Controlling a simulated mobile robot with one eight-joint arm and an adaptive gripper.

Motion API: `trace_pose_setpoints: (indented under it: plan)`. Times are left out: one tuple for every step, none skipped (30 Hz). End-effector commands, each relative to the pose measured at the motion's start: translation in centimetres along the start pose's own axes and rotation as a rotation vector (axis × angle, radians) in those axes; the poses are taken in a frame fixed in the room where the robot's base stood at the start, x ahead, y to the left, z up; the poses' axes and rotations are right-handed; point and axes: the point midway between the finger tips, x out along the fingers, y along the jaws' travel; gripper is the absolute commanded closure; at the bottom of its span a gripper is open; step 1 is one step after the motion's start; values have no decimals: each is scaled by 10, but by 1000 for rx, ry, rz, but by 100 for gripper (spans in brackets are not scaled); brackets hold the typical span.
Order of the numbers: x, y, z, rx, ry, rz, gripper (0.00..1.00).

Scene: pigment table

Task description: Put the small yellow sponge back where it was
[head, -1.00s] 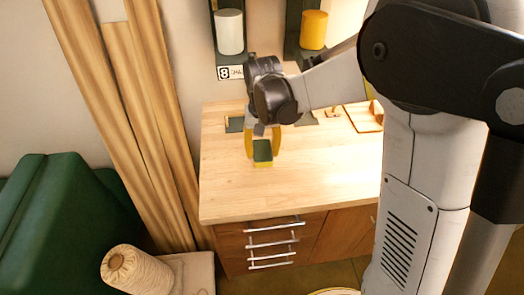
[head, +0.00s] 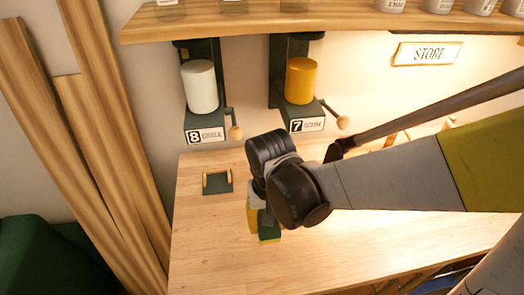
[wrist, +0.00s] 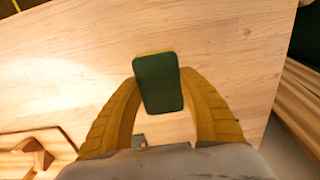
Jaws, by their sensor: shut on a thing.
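The small yellow sponge (head: 269,237) has a dark green top face. My gripper (head: 264,228) is shut on it, above or at the pale wooden tabletop; I cannot tell if it touches. In the wrist view the sponge's green face (wrist: 158,84) sits between the two yellow fingers, with a thin yellow edge at its far end. A small dark green tray (head: 217,187) with yellow-tan raised ends lies on the tabletop behind and left of my gripper. It looks empty.
Two wall dispensers hold a white cylinder (head: 199,87) and a yellow cylinder (head: 300,80), with cranks above the back of the table. A shelf (head: 330,22) with jars runs above. The tabletop (head: 205,245) is clear left of my gripper. Wooden planks (head: 110,130) lean at left.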

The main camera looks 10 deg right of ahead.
Motion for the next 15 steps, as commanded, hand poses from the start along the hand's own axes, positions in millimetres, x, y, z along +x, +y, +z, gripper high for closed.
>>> trace_pose_setpoints:
  plan:
    - [0,0,5,-3,0,0,93]
    - [1,0,6,-4,0,0,93]
    - [2,0,4,-4,0,0,93]
    - [2,0,0,-4,0,0,93]
    - [2,0,-5,-3,0,0,93]
    - [3,0,-13,-3,0,0,93]
    - [3,0,-21,-2,0,0,93]
    - [4,0,-30,-2,0,0,93]
    - [4,0,-42,-2,0,0,93]
    - [4,0,-52,-1,0,0,93]
    - [4,0,-61,-2,0,0,93]
    - [4,0,-73,-2,0,0,93]
    - [4,0,-82,-2,0,0,93]
    - [4,0,-91,-2,0,0,93]
    - [4,0,-103,-2,0,0,93]
